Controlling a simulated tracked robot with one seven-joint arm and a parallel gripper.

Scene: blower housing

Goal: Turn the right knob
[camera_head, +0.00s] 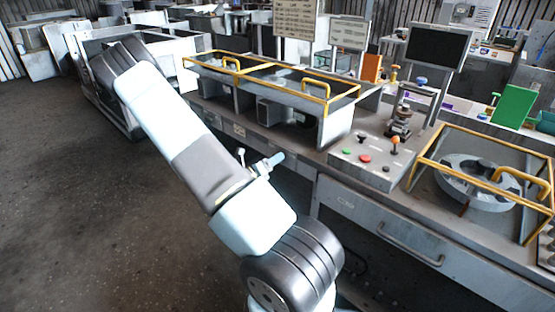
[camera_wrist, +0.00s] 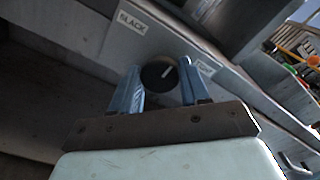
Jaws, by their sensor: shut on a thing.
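The black round knob (camera_wrist: 157,76) is on the grey front panel in the wrist view. Its white pointer line slants up and to the right. My gripper (camera_wrist: 160,70) has its two blue fingers on either side of the knob and is shut on it. In the head view my gripper (camera_head: 272,162) is at the bench's front face, and the knob cannot be made out there.
A white label reading BLACK (camera_wrist: 133,21) is left of the knob, and another label (camera_wrist: 206,69) is to its right. The bench carries a yellow-framed case (camera_head: 270,72), a button panel (camera_head: 372,160) and a round housing (camera_head: 475,185). Open floor lies at left.

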